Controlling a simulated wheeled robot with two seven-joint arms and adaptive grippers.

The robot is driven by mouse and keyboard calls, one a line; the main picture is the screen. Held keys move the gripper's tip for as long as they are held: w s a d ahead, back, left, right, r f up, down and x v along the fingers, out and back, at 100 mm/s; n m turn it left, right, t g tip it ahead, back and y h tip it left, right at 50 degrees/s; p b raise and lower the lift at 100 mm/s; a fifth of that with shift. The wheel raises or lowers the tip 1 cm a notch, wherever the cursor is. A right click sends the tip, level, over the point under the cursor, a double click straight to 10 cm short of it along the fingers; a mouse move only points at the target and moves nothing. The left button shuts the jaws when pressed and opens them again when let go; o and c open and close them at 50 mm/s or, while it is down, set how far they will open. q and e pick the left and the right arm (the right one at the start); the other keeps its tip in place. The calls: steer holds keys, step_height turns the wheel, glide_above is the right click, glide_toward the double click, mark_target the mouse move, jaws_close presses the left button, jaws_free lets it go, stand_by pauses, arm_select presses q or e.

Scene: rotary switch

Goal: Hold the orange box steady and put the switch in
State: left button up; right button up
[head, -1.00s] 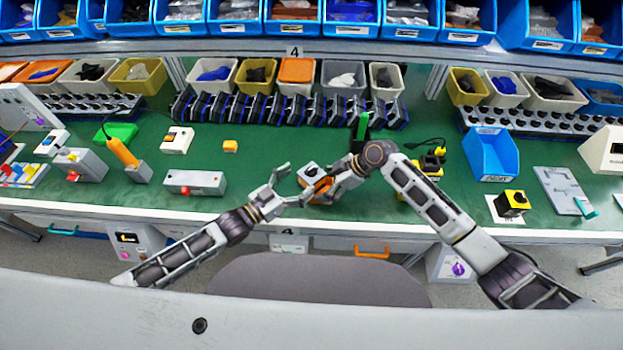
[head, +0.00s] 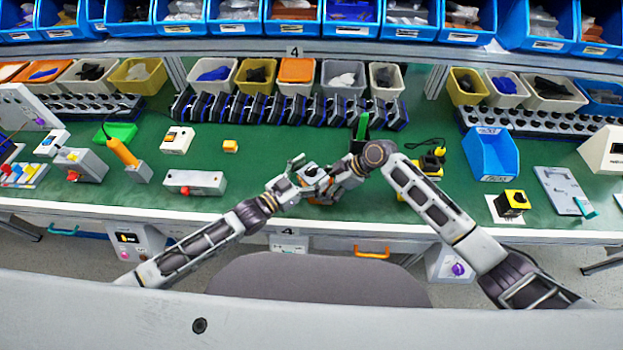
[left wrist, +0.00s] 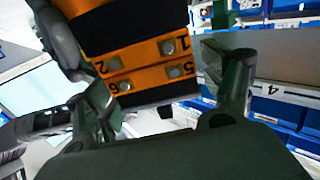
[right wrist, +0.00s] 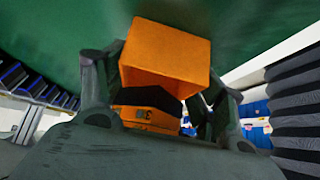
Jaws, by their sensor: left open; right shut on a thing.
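The orange box (right wrist: 165,55) sits between the fingertips of my right gripper (right wrist: 165,75), which is shut on it. Beside it, lower in the right wrist view, is the orange-and-black switch block (right wrist: 145,122), marked 3. In the left wrist view the switch block (left wrist: 145,60) shows black parts and orange terminal rows numbered 1, 2, 5 and 6. My left gripper (left wrist: 165,85) is open, its fingers on either side of the block. In the head view my left gripper (head: 308,174) and right gripper (head: 338,178) meet over the bench. I cannot tell how far switch and box are joined.
A small orange block (head: 230,146) lies on the green mat to the left. A grey box with a red button (head: 194,183) lies near the front edge. A blue tray (head: 490,155) and a yellow-and-black box (head: 512,203) stand at right.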

arm_select(q)
steer(key=c, duration=1.3)
steer(key=shift+r, duration=0.15)
steer(key=shift+c, duration=0.2)
steer(key=shift+r, duration=4.9)
